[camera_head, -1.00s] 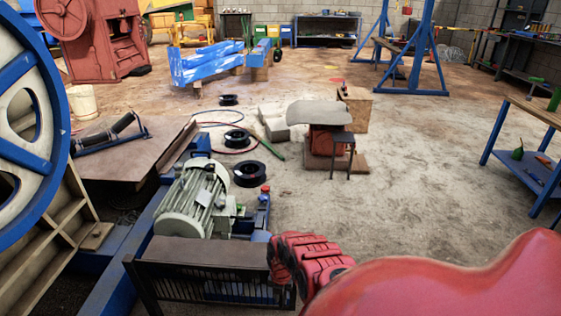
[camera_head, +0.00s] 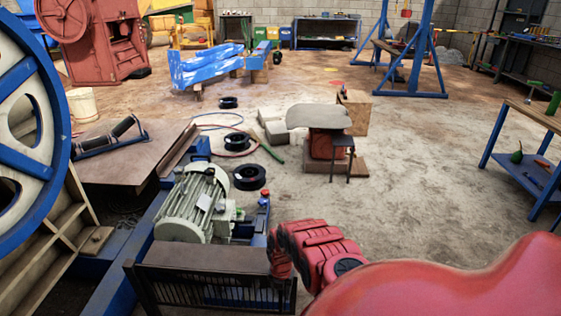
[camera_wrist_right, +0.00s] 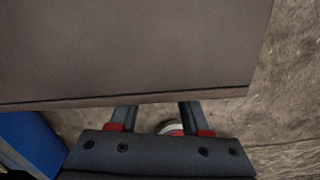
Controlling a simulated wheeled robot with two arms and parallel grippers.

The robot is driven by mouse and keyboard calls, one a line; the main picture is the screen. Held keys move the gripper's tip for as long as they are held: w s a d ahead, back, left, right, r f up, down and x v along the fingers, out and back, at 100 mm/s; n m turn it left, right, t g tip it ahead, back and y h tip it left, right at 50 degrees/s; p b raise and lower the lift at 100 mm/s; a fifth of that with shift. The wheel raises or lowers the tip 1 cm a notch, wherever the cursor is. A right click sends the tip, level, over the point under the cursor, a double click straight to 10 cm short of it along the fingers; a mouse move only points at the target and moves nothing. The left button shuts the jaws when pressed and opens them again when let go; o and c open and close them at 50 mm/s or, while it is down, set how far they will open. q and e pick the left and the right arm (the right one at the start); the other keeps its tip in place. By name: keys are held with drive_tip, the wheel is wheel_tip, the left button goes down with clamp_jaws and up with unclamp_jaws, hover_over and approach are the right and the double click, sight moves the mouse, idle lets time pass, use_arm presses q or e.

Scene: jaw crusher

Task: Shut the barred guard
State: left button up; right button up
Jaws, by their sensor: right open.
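The barred guard (camera_head: 210,289) is at the bottom of the head view, in front of the grey-green motor (camera_head: 194,203). It has a flat brown top plate and dark upright bars below it. In the right wrist view the brown plate (camera_wrist_right: 130,50) fills most of the upper picture. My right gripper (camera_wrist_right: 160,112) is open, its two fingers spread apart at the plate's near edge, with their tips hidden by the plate. I cannot tell if they touch it. In the head view my red right wrist is at the guard's right end. My left gripper is not in view.
A large blue-rimmed wheel (camera_head: 30,120) stands at the left, above the blue frame (camera_head: 130,262). Black spools (camera_head: 249,176) and a stool (camera_head: 342,155) are farther ahead. A blue-legged table (camera_head: 530,165) is at the right.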

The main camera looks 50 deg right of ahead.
wheel_tip(320, 180, up, 13)
drive_tip(key=p, duration=0.4)
drive_tip(key=shift+a+p, duration=0.2)
drive_tip(key=shift+p, duration=0.2)
drive_tip(key=shift+s, duration=0.1)
